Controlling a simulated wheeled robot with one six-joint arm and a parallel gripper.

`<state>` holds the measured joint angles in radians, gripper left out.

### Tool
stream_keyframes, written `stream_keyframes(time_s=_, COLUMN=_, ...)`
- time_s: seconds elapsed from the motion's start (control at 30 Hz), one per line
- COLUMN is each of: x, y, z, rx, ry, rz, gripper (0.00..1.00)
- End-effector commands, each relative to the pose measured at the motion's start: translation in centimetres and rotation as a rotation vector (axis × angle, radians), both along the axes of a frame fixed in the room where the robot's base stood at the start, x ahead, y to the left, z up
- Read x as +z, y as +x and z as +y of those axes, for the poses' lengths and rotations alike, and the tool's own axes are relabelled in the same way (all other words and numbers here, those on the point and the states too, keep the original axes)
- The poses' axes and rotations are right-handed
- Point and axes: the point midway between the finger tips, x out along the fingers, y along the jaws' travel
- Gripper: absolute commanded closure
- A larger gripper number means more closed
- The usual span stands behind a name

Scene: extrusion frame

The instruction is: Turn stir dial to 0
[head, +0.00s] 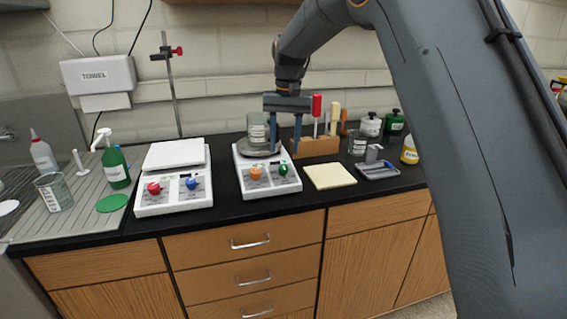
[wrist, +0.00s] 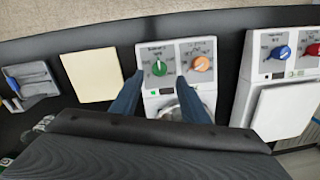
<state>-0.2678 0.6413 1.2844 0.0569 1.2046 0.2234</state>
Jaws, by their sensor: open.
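A white stirrer hotplate (head: 268,188) stands mid-counter with an orange dial (head: 256,174) and a green dial (head: 283,169) on its front panel. In the wrist view the green dial (wrist: 160,68) has a pale pointer mark, and the orange dial (wrist: 201,63) is to its right. The printing is too small to tell which is the stir dial. My gripper (head: 284,150) is open and empty above this unit, pointing down. In the wrist view its fingertips (wrist: 159,76) lie on either side of the green dial, apparently above it and apart.
A glass beaker (head: 257,133) stands on the plate close left of my gripper. A second white unit (head: 173,206) with red and blue dials is at left. A wooden tool rack (head: 318,147) and a cream pad (head: 330,176) are at right.

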Motion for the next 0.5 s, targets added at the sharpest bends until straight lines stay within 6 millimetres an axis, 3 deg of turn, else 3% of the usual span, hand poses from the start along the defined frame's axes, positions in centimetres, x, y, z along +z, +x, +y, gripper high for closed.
stream_keyframes(time_s=0.3, x=-4.7, y=-0.1, z=0.2, rx=0.0, ry=-0.001, rz=0.002, gripper=0.59)
stream_keyframes(time_s=0.5, x=-6.3, y=-0.1, z=0.2, rx=0.0, ry=0.0, rz=0.0, gripper=0.59)
